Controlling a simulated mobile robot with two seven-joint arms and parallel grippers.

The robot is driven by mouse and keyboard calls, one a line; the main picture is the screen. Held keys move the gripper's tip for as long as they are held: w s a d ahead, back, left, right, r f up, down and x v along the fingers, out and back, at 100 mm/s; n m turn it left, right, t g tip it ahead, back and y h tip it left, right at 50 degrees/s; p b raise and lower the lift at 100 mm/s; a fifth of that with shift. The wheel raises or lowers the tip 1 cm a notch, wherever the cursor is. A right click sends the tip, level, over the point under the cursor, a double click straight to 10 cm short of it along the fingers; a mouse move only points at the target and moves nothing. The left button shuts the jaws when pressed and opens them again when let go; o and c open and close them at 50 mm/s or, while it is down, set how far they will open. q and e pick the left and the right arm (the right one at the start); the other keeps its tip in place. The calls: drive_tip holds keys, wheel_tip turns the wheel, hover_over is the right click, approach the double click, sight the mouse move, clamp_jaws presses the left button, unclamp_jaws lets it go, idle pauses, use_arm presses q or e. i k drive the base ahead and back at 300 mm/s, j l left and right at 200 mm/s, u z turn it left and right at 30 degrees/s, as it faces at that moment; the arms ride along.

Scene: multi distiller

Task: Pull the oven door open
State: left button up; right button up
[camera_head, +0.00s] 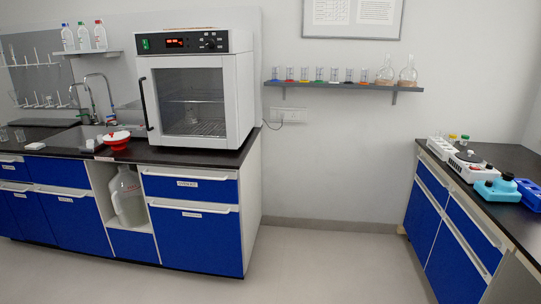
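The lab oven (245,92) is a white box standing on the dark left counter, with a black control strip and a lit red display on top. Its door (193,143) has a grey frame and a glass window showing wire racks inside. The door looks closed. A black vertical handle (145,103) runs along the door's left side. Neither of my grippers shows in the head view, and nothing touches the handle.
A red bowl-like item (117,142) stands on the counter left of the oven, near the sink taps (95,90). The floor (325,265) between the two counters is clear. Equipment stands on the right counter (520,160).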

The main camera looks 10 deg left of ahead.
sight(188, 100)
drive_tip(key=i+l+u, duration=0.2)
drive_tip(key=i, duration=0.95)
drive_tip(key=i+j, duration=0.65)
drive_tip(key=i, duration=0.25)
drive_tip(key=j+u, duration=0.05)
